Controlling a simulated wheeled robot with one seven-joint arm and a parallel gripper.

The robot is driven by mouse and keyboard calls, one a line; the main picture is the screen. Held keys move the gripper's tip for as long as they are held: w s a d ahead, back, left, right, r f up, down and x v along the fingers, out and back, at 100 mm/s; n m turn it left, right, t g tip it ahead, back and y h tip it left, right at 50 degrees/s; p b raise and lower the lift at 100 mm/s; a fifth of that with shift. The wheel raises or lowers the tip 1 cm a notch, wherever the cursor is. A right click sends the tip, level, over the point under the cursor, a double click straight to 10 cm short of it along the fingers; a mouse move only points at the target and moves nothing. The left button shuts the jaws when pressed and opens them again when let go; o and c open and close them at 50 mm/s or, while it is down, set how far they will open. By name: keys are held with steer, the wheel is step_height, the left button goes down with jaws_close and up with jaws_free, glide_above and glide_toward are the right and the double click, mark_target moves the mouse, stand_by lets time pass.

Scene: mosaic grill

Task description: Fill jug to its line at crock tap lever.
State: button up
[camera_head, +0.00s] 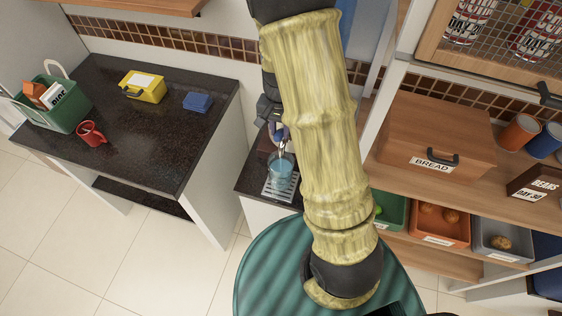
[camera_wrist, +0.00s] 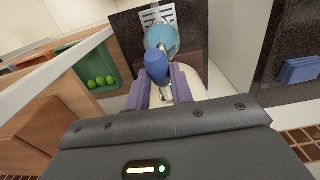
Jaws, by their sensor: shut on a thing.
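The jug (camera_head: 281,172) stands on the slatted drip tray (camera_head: 279,190) on the narrow dark counter, and blue shows inside it. In the wrist view the jug (camera_wrist: 161,36) is beyond my fingers, seen from above. Its fill line cannot be made out. The metal tap spout (camera_head: 282,149) is just above the jug. The blue tap lever (camera_wrist: 156,66) lies between the two purple fingers of my gripper (camera_wrist: 160,90), which is shut on it. In the head view my gripper (camera_head: 279,132) is partly hidden by my arm. The crock is mostly hidden.
A dark counter at left holds a green basket (camera_head: 62,112), red mug (camera_head: 91,134), yellow box (camera_head: 143,86) and blue cloth-like stack (camera_head: 198,101). At right are a bread box (camera_head: 437,142) and produce bins (camera_head: 440,222). Floor is clear at lower left.

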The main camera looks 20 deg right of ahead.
steer(key=shift+f+b, duration=0.9)
steer(key=shift+f, duration=0.5)
steer(key=shift+r, duration=0.1)
steer(key=shift+w+r, duration=0.1)
steer(key=shift+w, duration=0.1)
stand_by(1.0)
stand_by(4.3)
steer(key=shift+s+f+b, duration=0.1)
steer(key=shift+f+b, duration=0.25)
steer(key=shift+f, duration=0.25)
steer(key=o, duration=0.9)
steer(key=shift+c, duration=0.2)
